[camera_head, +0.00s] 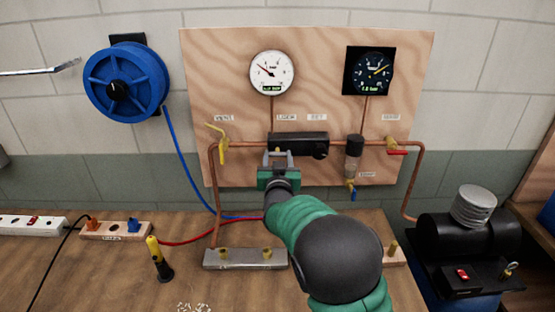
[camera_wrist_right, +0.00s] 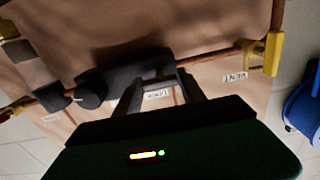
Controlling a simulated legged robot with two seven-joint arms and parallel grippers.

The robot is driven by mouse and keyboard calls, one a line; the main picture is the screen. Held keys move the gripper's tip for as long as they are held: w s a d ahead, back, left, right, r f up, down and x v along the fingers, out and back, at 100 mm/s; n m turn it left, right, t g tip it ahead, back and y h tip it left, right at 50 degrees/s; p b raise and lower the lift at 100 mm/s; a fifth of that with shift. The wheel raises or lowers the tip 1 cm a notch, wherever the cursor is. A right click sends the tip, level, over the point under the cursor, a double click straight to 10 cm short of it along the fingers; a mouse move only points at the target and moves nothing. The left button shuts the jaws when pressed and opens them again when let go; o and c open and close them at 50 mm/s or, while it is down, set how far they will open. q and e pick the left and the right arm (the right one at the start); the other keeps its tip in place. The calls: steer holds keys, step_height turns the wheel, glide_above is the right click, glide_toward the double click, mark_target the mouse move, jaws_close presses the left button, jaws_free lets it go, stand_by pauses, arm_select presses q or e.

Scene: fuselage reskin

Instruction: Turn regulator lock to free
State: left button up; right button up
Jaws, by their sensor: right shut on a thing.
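The black regulator (camera_head: 312,140) sits on the copper pipe in the middle of the plywood panel, under the LOCK and SET labels. Its round knob (camera_head: 321,152) is at the right end. My right gripper (camera_head: 278,155) is at the regulator's left part, below the LOCK label (camera_head: 286,118), shut on the regulator lock. The lock itself is mostly hidden by the fingers. In the right wrist view, the two fingers (camera_wrist_right: 160,92) reach to the dark regulator body (camera_wrist_right: 115,75), with a label showing between them. My left gripper is not in view.
A yellow vent lever (camera_head: 222,148) is left of the regulator. A clear filter bowl (camera_head: 354,160) and red-handled valve (camera_head: 397,152) are right. Two gauges hang above: a white one (camera_head: 272,72) and a dark one (camera_head: 370,70). A metal block (camera_head: 240,260) lies on the bench below.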

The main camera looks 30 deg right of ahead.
steer(key=shift+f+m+b, duration=0.2)
steer(key=shift+m+b, duration=7.95)
steer(key=shift+m, duration=0.65)
steer(key=o, duration=1.4)
steer(key=shift+r, duration=0.1)
steer(key=shift+c, duration=0.2)
steer(key=v, duration=1.6)
steer(key=shift+s+p, duration=0.35)
